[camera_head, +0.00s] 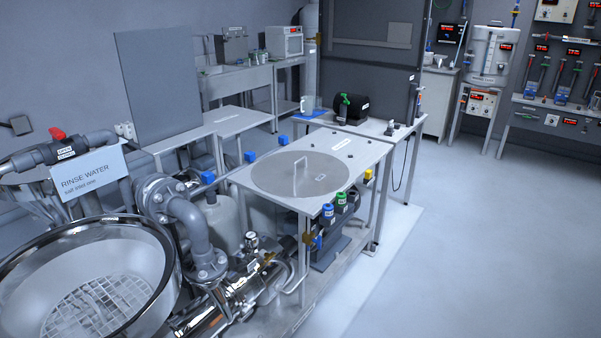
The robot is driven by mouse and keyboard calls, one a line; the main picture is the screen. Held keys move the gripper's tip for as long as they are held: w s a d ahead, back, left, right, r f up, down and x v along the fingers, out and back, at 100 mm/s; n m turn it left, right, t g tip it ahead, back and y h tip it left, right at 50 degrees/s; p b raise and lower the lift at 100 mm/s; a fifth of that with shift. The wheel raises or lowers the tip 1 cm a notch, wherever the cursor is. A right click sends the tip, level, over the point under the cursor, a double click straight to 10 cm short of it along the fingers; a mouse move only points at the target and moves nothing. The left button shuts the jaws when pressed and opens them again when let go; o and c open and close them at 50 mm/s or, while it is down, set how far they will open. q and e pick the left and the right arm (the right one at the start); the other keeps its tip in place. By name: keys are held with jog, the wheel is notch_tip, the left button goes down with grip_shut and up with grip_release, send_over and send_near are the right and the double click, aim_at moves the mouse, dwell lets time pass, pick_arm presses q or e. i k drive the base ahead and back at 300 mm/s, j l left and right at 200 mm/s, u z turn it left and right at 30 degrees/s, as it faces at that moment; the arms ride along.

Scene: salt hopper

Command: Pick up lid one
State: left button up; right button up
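A round, flat grey lid (265,173) with a small upright handle (300,174) on top lies on a steel table (345,155) in the middle of the view. I cannot read any label that marks it as lid one. Neither of my grippers shows in the head view.
A large steel bowl with a grate (160,262) stands at the front left, next to a rinse water sign (94,178). Pipes and a polished pump (235,290) lie between bowl and table. A tall grey panel (160,85) rises behind. The floor (480,240) at right is clear.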

aim_at(299, 174)
jog(key=i+z, duration=0.15)
jog(key=i, duration=0.65)
jog(key=i+z, duration=0.15)
jog(key=i, duration=0.6)
jog(key=i+j+z, duration=0.15)
jog(key=i, duration=0.65)
